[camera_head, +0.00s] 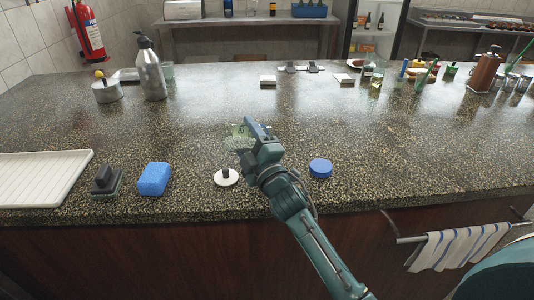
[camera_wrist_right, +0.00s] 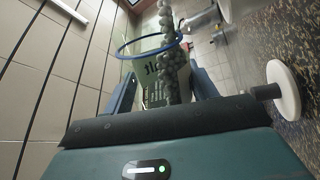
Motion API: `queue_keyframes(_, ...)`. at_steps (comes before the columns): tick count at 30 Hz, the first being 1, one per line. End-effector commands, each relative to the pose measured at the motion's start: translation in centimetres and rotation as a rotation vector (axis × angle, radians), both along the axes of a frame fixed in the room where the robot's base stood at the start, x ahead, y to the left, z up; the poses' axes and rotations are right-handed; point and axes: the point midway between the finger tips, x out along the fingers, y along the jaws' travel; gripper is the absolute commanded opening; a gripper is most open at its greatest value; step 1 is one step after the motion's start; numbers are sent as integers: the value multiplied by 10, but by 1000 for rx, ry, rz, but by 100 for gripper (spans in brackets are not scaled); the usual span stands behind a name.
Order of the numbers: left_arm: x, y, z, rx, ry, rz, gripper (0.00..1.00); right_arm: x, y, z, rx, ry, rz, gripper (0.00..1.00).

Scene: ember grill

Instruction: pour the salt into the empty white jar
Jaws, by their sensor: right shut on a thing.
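My right gripper (camera_head: 259,133) is shut on a clear jar (camera_head: 238,138) held above the counter. In the right wrist view, the fingers (camera_wrist_right: 163,88) hold this jar from both sides. It has a blue rim (camera_wrist_right: 122,50) and a green label (camera_wrist_right: 158,68). A string of pale grey grains (camera_wrist_right: 167,25) runs along the jar and past its rim. The jar looks tilted. I cannot tell where the grains land. I cannot clearly make out the empty white jar; a pale curved edge shows at the top of the wrist view. My left gripper is out of view.
A white lid with a dark knob (camera_head: 226,177) and a blue lid (camera_head: 320,168) lie on the counter near the gripper. A blue sponge (camera_head: 154,179), a black-handled block (camera_head: 106,180) and a white tray (camera_head: 42,179) are to the left. The counter's middle behind is mostly clear.

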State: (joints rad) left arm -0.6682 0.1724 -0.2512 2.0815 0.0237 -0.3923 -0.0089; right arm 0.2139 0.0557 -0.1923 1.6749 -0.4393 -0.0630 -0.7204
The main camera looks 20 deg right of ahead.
Motion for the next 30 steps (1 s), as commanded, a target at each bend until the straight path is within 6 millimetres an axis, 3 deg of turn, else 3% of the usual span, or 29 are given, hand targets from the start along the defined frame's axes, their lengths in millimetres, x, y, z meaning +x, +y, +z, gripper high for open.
queue_keyframes(30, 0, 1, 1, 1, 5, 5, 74, 4, -5, 4, 52, 11, 1, 29)
